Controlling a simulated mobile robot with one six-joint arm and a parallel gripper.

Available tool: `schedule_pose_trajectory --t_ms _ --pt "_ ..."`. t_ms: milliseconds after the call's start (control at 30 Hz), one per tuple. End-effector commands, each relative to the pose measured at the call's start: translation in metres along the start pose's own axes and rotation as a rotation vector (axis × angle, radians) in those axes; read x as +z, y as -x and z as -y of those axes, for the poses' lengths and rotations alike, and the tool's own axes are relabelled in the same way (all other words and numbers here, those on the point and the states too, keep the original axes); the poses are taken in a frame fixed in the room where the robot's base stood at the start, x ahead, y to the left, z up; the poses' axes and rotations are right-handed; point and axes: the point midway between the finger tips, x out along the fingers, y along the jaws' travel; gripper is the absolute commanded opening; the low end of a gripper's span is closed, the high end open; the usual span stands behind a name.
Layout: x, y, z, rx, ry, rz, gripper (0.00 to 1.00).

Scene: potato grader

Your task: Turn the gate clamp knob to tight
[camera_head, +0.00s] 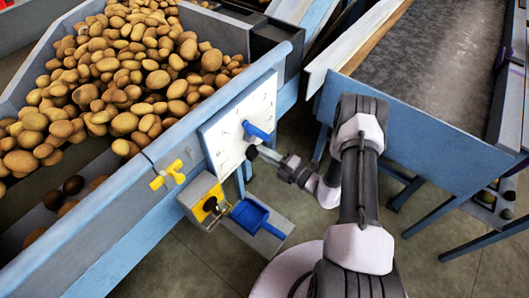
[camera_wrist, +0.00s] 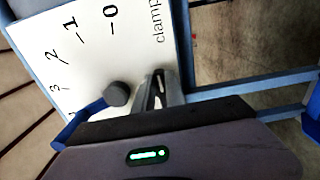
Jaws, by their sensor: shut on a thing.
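The gate clamp knob (camera_head: 251,152) is a small dark knob at the lower right of the white dial panel (camera_head: 218,147). My gripper (camera_head: 258,153) reaches it from the right and is shut on it. In the wrist view my metallic fingers (camera_wrist: 160,92) close just below the printed word "clamp" (camera_wrist: 157,22). The knob itself is mostly hidden there by the fingers and gripper body. I cannot read how tight it is set.
A blue lever (camera_head: 258,131) sticks out from the panel just above my gripper; its dark round hub (camera_wrist: 117,95) is close beside my fingers.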

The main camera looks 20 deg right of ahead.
Motion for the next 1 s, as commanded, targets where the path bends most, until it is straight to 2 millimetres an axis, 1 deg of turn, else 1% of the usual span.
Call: schedule_pose_trajectory --t_ms 200,600,633,700,733,1000 --pt "-0.0005 0.0003 0.0013 -0.001 -0.031 0.000 0.00" --pt "-0.0007 0.0004 0.0015 -0.001 -0.036 0.000 0.00" --pt "-0.0007 0.0004 0.0015 -0.001 -0.036 0.000 0.21" --pt "-0.0006 0.0003 0.0014 -0.001 -0.035 0.000 0.35" --pt "-0.0006 0.0003 0.0013 -0.001 -0.035 0.000 0.37" --pt "-0.0002 0.0004 0.0009 0.000 -0.034 0.000 0.37"
